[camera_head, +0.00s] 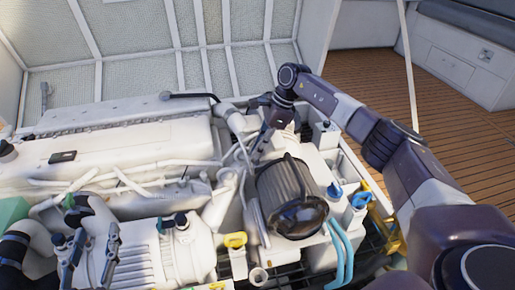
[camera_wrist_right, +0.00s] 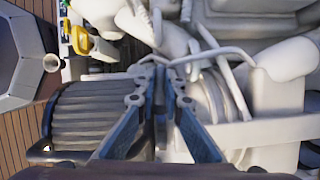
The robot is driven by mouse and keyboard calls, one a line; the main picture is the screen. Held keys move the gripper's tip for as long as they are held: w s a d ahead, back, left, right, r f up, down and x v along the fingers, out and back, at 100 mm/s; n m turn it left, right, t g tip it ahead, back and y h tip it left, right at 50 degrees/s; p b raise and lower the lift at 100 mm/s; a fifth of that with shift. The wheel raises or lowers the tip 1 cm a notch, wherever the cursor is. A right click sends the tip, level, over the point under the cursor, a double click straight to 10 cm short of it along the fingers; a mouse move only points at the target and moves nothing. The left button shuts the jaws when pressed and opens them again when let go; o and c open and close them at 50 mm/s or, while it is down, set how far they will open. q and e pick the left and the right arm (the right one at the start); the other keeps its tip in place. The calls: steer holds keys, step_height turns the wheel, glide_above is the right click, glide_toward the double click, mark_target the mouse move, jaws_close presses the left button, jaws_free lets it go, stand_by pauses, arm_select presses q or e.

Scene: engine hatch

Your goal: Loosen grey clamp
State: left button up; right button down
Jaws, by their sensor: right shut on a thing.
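My right gripper (camera_head: 254,150) reaches down among the engine parts, just left of and behind the dark ribbed cylinder (camera_head: 290,190). In the right wrist view, the fingers of my right gripper (camera_wrist_right: 165,72) are close together, with their tips at pale pipes (camera_wrist_right: 205,50). They are shut on a small part, seemingly the grey clamp, which is mostly hidden between the tips. I cannot make out its shape or how far it is turned. My left gripper (camera_head: 92,240) is at the lower left, its two fingers apart and empty, in front of the white ribbed housing (camera_head: 140,262).
The white engine block (camera_head: 120,145) fills the left and middle. A yellow handle (camera_head: 235,240), blue-capped fittings (camera_head: 360,200) and blue hoses (camera_head: 340,255) stand near the ribbed cylinder. A pale panelled hatch (camera_head: 130,75) rises behind. Wooden deck (camera_head: 440,90) lies at the right.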

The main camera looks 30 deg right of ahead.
steer(key=c, duration=2)
jaws_free()
steer(key=shift+c, duration=0.2)
steer(key=shift+d+r, duration=0.1)
steer(key=v, duration=1.1)
steer(key=shift+r, duration=0.4)
steer(key=shift+s+f, duration=0.1)
steer(key=shift+s, duration=0.05)
